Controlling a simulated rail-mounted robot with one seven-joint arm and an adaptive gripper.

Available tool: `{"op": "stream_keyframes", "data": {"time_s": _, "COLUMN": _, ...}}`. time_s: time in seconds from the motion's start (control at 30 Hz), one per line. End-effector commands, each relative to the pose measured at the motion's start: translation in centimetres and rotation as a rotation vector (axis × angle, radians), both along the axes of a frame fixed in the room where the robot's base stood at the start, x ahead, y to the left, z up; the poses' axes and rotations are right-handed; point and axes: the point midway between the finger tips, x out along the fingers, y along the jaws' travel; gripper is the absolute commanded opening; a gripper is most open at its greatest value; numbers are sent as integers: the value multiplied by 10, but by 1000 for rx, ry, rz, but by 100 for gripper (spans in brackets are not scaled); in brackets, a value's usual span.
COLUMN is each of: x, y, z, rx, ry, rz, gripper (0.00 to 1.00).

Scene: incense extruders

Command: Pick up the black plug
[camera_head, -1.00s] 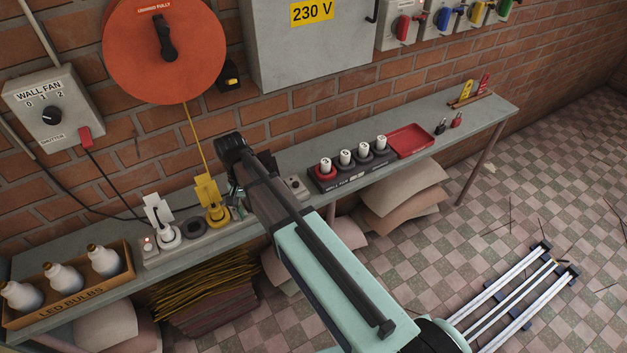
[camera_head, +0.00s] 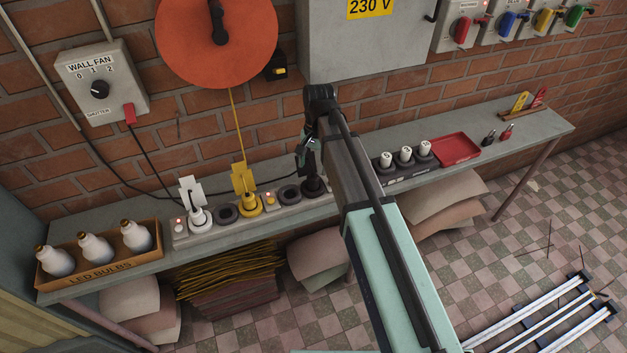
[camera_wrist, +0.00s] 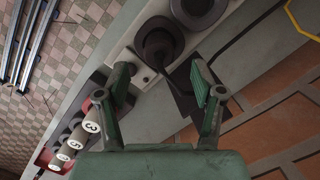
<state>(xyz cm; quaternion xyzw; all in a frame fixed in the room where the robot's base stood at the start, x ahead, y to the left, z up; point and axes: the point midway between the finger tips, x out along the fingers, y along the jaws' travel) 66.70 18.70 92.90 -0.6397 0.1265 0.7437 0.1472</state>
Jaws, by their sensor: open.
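The black plug (camera_head: 313,186) sits in the right end of the socket strip, upright, partly hidden by my arm. In the wrist view the plug (camera_wrist: 160,46) is round and dark, with a flat black tag (camera_wrist: 190,92) and a cable beside it. My gripper (camera_head: 307,152) hangs just above the plug in the head view. In the wrist view my gripper (camera_wrist: 163,80) is open and empty. Its two green fingers lie left and right of the plug's near side; I cannot tell whether either touches it.
The socket strip (camera_head: 214,226) also holds a white plug (camera_head: 199,214) and a yellow plug (camera_head: 247,202). A box of LED bulbs (camera_head: 100,268) stands left. White numbered cylinders (camera_head: 406,154) and a red tray (camera_head: 456,149) stand right. The brick wall is close behind.

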Motion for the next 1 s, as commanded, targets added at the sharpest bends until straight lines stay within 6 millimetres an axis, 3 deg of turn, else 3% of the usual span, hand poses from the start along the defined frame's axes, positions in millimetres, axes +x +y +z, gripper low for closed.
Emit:
{"op": "stream_keyframes", "data": {"time_s": 0.37, "x": -4, "y": 1, "z": -19, "rx": -1, "ry": 3, "rz": 0, "gripper": 67}}
{"op": "stream_keyframes", "data": {"time_s": 0.73, "x": -9, "y": 2, "z": -58, "rx": -1, "ry": 1, "rz": 0, "gripper": 67}}
{"op": "stream_keyframes", "data": {"time_s": 1.0, "x": -9, "y": 2, "z": -63, "rx": 0, "ry": 0, "rz": 0, "gripper": 67}}
